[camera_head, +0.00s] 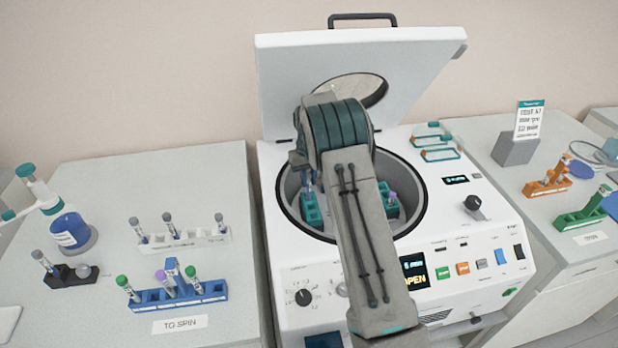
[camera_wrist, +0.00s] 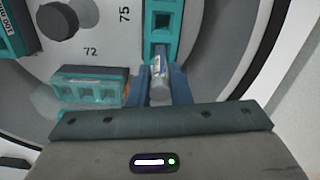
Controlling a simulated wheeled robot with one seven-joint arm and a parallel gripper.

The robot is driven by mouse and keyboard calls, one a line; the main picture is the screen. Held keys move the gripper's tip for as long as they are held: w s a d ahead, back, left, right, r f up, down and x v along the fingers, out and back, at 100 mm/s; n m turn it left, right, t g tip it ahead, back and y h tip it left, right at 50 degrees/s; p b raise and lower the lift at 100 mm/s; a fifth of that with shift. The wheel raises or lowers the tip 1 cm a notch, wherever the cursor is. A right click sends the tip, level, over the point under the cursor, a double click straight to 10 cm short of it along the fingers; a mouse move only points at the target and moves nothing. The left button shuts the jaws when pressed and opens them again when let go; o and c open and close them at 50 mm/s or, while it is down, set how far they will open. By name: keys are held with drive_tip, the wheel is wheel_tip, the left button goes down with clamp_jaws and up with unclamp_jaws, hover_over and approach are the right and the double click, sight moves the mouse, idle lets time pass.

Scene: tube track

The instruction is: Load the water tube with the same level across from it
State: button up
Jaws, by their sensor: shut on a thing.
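The centrifuge (camera_head: 283,252) stands with its lid (camera_head: 420,62) raised; its panel reads OPEN. My gripper (camera_head: 307,186) reaches into its bowl, mostly hidden behind my arm. In the wrist view my gripper (camera_wrist: 160,88) is shut on a grey-capped tube (camera_wrist: 159,78) with a pale label. The tube lines up with a teal bucket (camera_wrist: 161,24) of the rotor; I cannot tell how far it is inserted. In the head view a left teal bucket (camera_head: 311,214) sits beneath the gripper. A purple-capped tube (camera_head: 391,198) stands in the right bucket (camera_head: 389,212).
A blue rack (camera_head: 150,301) holds green- and purple-capped tubes. A white rack (camera_head: 187,240) holds grey-capped tubes. A dark rack (camera_head: 69,273) holds one tube. Orange (camera_head: 546,187) and green (camera_head: 583,217) racks are at right. The bowl wall (camera_wrist: 230,80) surrounds the gripper.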

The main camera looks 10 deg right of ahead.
drive_tip(key=shift+f+b, duration=0.7)
drive_tip(key=shift+f, duration=0.4)
drive_tip(key=shift+f, duration=0.1)
drive_tip(key=o, duration=0.8)
drive_tip(key=shift+r, duration=0.4)
wheel_tip(320, 180, up, 3)
drive_tip(key=shift+w+b, duration=0.1)
drive_tip(key=shift+b, duration=0.6)
drive_tip(key=s+d+r+b, duration=0.1)
drive_tip(key=s+d+r, duration=0.1)
drive_tip(key=d, duration=0.1)
drive_tip(key=s+d+r, duration=0.2)
drive_tip(key=d+r, duration=0.1)
drive_tip(key=s+d+r+b, duration=0.1)
drive_tip(key=s+d+r, duration=0.1)
drive_tip(key=d, duration=0.2)
drive_tip(key=shift+s+r+b, duration=0.1)
drive_tip(key=shift+r+b, duration=0.05)
drive_tip(key=shift+b, duration=0.15)
